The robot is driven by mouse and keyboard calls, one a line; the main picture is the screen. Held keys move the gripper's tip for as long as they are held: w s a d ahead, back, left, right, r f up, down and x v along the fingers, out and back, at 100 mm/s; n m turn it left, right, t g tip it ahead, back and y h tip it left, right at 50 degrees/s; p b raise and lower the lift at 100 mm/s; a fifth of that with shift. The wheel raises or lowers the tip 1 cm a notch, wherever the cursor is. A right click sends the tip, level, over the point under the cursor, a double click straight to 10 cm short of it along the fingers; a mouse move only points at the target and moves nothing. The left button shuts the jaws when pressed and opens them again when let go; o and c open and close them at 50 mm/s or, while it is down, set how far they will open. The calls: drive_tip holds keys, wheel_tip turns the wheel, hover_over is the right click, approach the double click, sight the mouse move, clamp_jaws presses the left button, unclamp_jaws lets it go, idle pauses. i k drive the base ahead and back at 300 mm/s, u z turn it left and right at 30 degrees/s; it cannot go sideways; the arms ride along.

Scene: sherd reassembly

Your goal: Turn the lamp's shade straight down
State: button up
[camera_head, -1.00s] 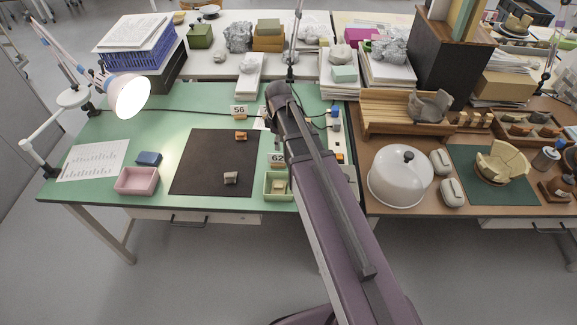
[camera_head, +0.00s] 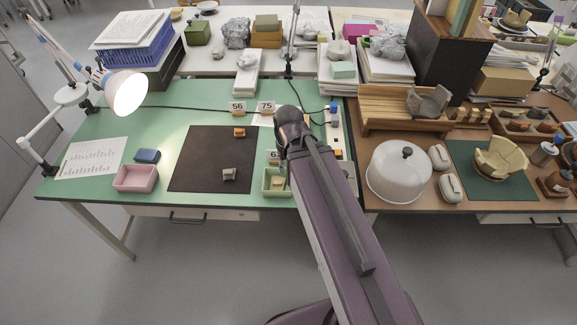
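The lamp's shade (camera_head: 125,92) is a white, lit dome at the upper left of the green table. It is tilted, with its bright opening facing toward the camera and to the right. It hangs on a jointed white lamp arm (camera_head: 66,63) that is fixed at the table's left edge. My arm reaches up the middle of the picture over the right part of the green table, well to the right of the lamp. My gripper is not visible; the arm's upper end hides whatever lies beyond it.
A dark mat (camera_head: 211,158) with small sherds lies mid-table. A pink box (camera_head: 136,179), a blue block (camera_head: 147,156) and a printed sheet (camera_head: 91,159) lie below the lamp. A blue crate (camera_head: 140,50) stands behind it. A white dome cover (camera_head: 399,172) stands on the brown table.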

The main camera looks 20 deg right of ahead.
sight(125, 90)
drive_tip(key=z, duration=0.35)
drive_tip(key=k, duration=0.15)
drive_tip(key=u, duration=3)
drive_tip(key=i, duration=1.65)
